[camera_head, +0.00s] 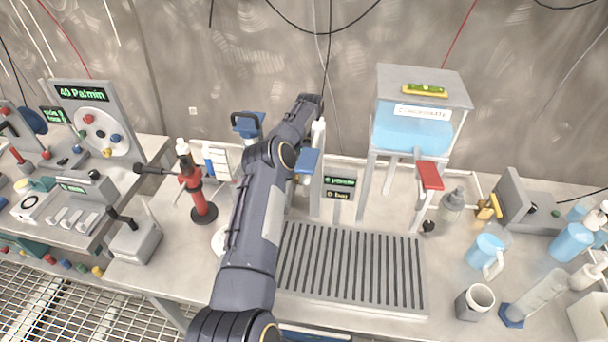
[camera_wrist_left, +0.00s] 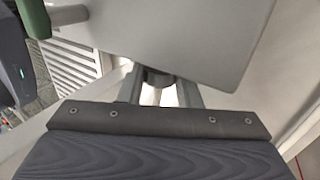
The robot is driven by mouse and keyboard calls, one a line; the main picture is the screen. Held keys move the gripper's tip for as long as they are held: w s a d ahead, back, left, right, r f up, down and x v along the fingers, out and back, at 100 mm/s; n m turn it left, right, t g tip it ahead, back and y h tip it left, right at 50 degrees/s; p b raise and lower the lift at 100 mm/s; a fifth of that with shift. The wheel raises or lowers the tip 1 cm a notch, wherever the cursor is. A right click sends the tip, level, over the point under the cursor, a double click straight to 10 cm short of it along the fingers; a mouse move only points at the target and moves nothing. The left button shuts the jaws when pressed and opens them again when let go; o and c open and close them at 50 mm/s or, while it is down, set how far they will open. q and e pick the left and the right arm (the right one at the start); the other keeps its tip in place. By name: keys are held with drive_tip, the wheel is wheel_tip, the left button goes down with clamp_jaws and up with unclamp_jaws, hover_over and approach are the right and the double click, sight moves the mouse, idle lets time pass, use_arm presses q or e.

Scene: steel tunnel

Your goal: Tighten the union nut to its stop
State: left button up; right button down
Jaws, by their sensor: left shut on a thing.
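My left gripper (camera_wrist_left: 160,92) shows in the left wrist view. Its two grey fingers are shut on a dark round piece (camera_wrist_left: 157,77), which I take to be the union nut. A pale rod or pipe shows between the fingers beside it. A large grey plate hides what lies above the dark piece. In the head view my left arm reaches up across the middle of the bench and hides its own fingers and the nut. My right gripper is in neither view.
A stand with a blue-water tank (camera_head: 412,128) and a red handle (camera_head: 430,177) is right of my arm. A slatted tray (camera_head: 350,262) lies in front. A red-bodied tool (camera_head: 192,185) stands left. Bottles and a grey cup (camera_head: 474,302) crowd the right end.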

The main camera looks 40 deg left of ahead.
use_arm(q)
drive_tip(key=o, duration=1)
drive_tip(key=shift+c, duration=0.2)
